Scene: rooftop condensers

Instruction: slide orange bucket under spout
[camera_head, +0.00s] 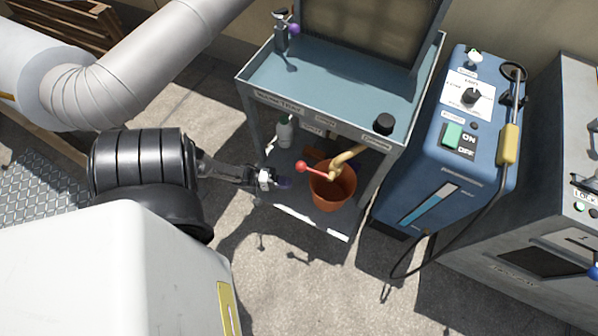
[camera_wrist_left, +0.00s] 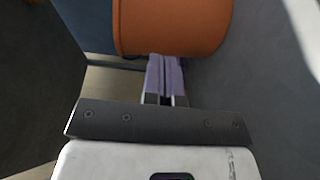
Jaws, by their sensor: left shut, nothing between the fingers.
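The orange bucket (camera_head: 333,193) stands upright on the lower shelf of the blue-grey cart, and a brass spout (camera_head: 346,158) with a red-knobbed lever (camera_head: 302,167) reaches over its mouth. My left gripper (camera_head: 286,183) is shut and empty just left of the bucket. In the left wrist view its pale purple fingers (camera_wrist_left: 165,78) are together, with their tips at the lower edge of the bucket (camera_wrist_left: 172,25); I cannot tell whether they touch it. My right gripper is not in view.
The cart's upper shelf (camera_head: 335,92) and legs frame the space around the bucket. A white bottle (camera_head: 285,131) stands behind on the lower shelf. A blue machine (camera_head: 440,150) with a hanging hose is close on the right. Concrete floor in front is clear.

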